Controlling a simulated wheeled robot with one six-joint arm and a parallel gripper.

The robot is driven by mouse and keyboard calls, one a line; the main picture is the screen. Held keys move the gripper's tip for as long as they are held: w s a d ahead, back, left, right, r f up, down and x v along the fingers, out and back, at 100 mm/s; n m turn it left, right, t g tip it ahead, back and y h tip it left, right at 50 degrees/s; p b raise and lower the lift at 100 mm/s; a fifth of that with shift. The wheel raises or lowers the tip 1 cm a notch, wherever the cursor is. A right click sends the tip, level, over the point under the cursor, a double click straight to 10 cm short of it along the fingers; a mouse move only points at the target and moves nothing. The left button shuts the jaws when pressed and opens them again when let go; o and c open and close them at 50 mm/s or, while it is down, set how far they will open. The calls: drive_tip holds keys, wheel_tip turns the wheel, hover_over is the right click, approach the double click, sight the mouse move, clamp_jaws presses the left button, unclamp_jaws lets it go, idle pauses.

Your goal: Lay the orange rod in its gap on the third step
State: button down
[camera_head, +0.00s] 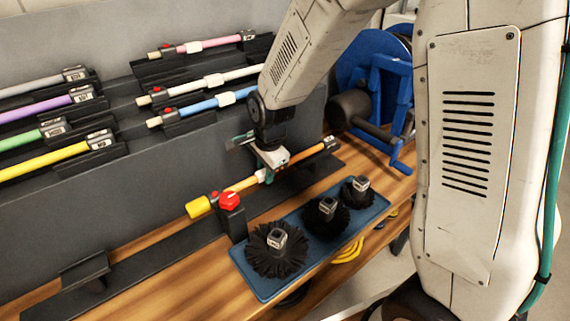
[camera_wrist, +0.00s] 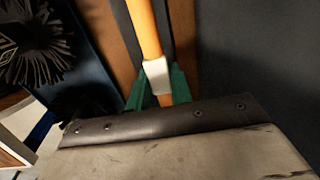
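The orange rod (camera_head: 300,156) lies low along the bench, in front of the stepped rack (camera_head: 150,190). It has a yellow end piece (camera_head: 200,207) and a pale collar. A post with a red knob (camera_head: 229,200) stands by its left part. My gripper (camera_head: 266,172) is at the collar from above. In the wrist view the green fingers (camera_wrist: 160,88) lie close on both sides of the white collar (camera_wrist: 157,74) and appear shut on it. On the rack's right side, an empty gap (camera_head: 195,72) shows between the pink rod (camera_head: 208,45) and the white rod (camera_head: 210,83), level with the purple rod (camera_head: 45,107).
A blue rod (camera_head: 205,105) lies below the white one. Grey, green and yellow rods (camera_head: 45,160) fill the left side. A blue tray (camera_head: 262,288) with black brushes (camera_head: 277,250) sits in front.

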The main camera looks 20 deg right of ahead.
drive_tip(key=shift+w, duration=0.1)
drive_tip(key=shift+r, duration=3)
